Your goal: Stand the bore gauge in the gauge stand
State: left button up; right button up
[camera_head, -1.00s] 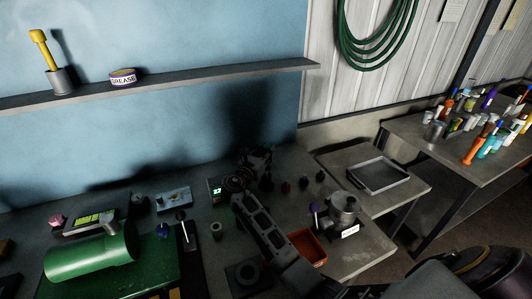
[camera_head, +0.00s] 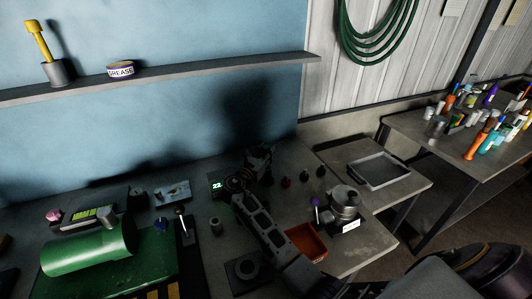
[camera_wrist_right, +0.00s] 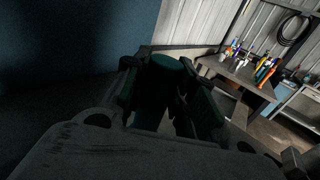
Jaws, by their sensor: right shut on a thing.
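My right arm reaches in from the lower right of the head view, with the right gripper (camera_head: 259,158) small and dark above the back of the bench. In the right wrist view the gripper (camera_wrist_right: 165,90) is shut on a dark green, round-ended thing (camera_wrist_right: 167,66), which I take to be the bore gauge. Its far end is hidden. A dark square base with a round ring (camera_head: 246,268) lies on the bench below the arm; I cannot tell whether it is the gauge stand. A small grey cylinder (camera_head: 215,226) stands nearby. My left gripper is not in view.
A green cylinder machine (camera_head: 88,250) fills the bench's left. A green-digit display (camera_head: 216,185) stands beside the arm. An orange tray (camera_head: 306,242) and metal pot (camera_head: 345,202) are to the right. A shelf (camera_head: 180,78) runs above; a grey tray (camera_head: 378,170) is on a side table.

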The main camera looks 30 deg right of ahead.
jog(key=o, duration=1.1)
jog(key=v, duration=1.2)
